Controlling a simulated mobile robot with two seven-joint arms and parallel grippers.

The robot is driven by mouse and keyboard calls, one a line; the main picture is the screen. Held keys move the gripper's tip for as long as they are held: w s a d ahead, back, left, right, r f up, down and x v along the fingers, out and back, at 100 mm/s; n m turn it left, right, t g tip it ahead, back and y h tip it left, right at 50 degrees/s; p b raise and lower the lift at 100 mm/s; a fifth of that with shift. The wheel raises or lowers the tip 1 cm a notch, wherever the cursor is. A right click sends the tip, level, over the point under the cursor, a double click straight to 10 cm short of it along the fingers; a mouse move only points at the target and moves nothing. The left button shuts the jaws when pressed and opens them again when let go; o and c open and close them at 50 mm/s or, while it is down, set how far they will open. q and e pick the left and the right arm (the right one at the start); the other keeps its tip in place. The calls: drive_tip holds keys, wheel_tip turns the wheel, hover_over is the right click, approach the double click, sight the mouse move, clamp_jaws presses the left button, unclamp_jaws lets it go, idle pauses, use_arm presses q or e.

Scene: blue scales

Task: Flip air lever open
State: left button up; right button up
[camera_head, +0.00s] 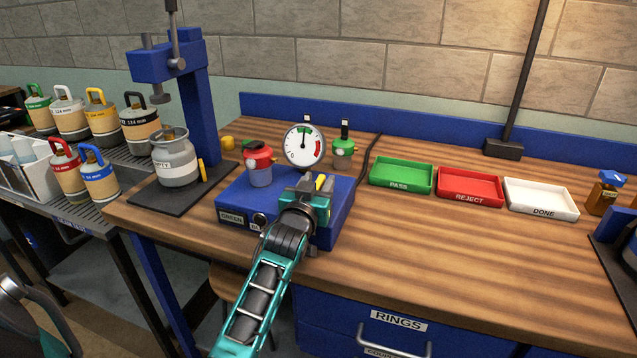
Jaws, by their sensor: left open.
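My left gripper (315,187) is open over the right part of the blue test box (232,196) on the wooden bench. A small yellow piece (320,182), which looks like the air lever's handle, shows between or just behind its fingers. The lever's base and exact position are hidden by the gripper, and I cannot tell whether the fingers touch it. A round white gauge (304,147) with green and red zones stands behind the gripper. A red-topped canister (260,165) sits on the box to the left. My right gripper is not in view.
A green-topped canister (343,153) stands behind the box. Green PASS (401,186), red REJECT (470,198) and white DONE (541,211) trays lie to the right. A blue press (195,100) with a grey canister (176,170) stands left.

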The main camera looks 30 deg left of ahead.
use_arm(q)
drive_tip(key=shift+c, duration=0.3)
clamp_jaws()
drive_tip(key=shift+w, duration=0.1)
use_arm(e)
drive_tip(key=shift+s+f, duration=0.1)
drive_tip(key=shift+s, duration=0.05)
